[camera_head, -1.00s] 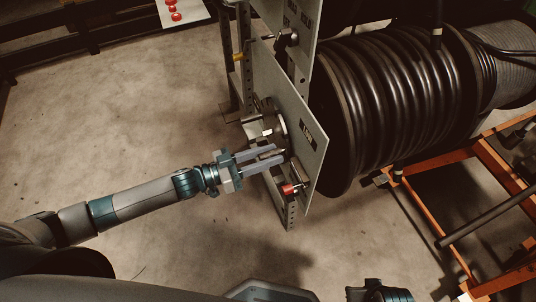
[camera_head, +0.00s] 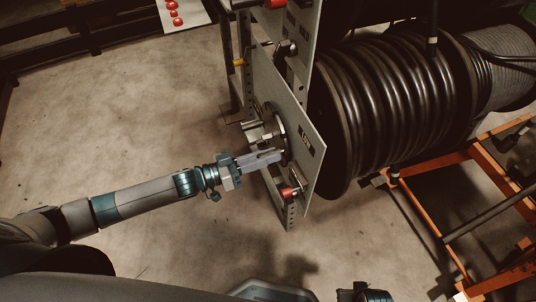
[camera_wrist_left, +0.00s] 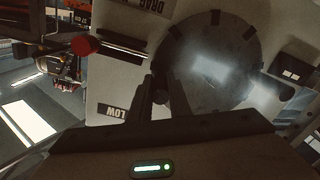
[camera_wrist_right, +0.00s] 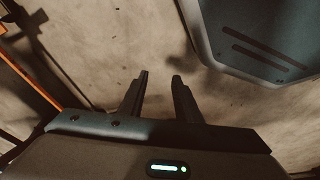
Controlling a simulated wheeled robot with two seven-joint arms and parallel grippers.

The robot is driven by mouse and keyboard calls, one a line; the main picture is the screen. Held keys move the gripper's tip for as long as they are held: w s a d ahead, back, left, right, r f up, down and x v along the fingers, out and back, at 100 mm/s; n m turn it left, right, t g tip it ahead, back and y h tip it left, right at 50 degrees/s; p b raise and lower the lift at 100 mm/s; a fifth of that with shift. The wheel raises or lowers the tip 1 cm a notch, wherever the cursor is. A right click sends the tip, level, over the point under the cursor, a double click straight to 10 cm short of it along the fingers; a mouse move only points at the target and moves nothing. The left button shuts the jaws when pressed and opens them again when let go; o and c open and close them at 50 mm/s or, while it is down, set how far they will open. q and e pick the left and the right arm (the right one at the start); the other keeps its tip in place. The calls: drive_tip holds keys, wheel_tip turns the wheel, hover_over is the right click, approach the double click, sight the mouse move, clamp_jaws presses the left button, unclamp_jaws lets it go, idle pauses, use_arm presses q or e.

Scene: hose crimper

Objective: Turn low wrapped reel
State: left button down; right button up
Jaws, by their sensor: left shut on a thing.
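The wrapped reel (camera_head: 400,100), a large drum wound with black hose, lies behind a grey upright panel (camera_head: 310,172) labelled LOW. On the panel's near face is a round hub (camera_head: 270,128); the left wrist view shows a dark notched disc (camera_wrist_left: 215,60) there. My left gripper (camera_head: 276,156) is at the lower edge of the hub, its fingers shut on a small dark peg at the disc's rim (camera_wrist_left: 160,84). The fingers mostly hide this peg. My right gripper (camera_wrist_right: 160,76) is open and empty above the floor, far from the panel.
A red-tipped rod (camera_head: 287,192) sticks out below the hub, close to my left fingers. A second panel (camera_head: 298,40) with another knob stands above. An orange frame (camera_head: 480,165) lies at the right. The concrete floor (camera_head: 140,110) to the left is clear.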

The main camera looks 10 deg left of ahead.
use_arm(q)
drive_tip(key=shift+w+a+r+n, duration=0.1)
drive_tip(key=shift+w+r+n, duration=0.2)
drive_tip(key=shift+r, duration=0.35)
use_arm(e)
drive_tip(key=shift+s+d+f, duration=0.1)
drive_tip(key=shift+s+f, duration=0.1)
drive_tip(key=shift+f, duration=1)
use_arm(q)
drive_tip(key=shift+s, duration=0.1)
drive_tip(key=c, duration=1.7)
unclamp_jaws()
drive_tip(key=shift+f, duration=0.1)
drive_tip(key=shift+o, duration=0.2)
drive_tip(key=shift+s+f, duration=0.1)
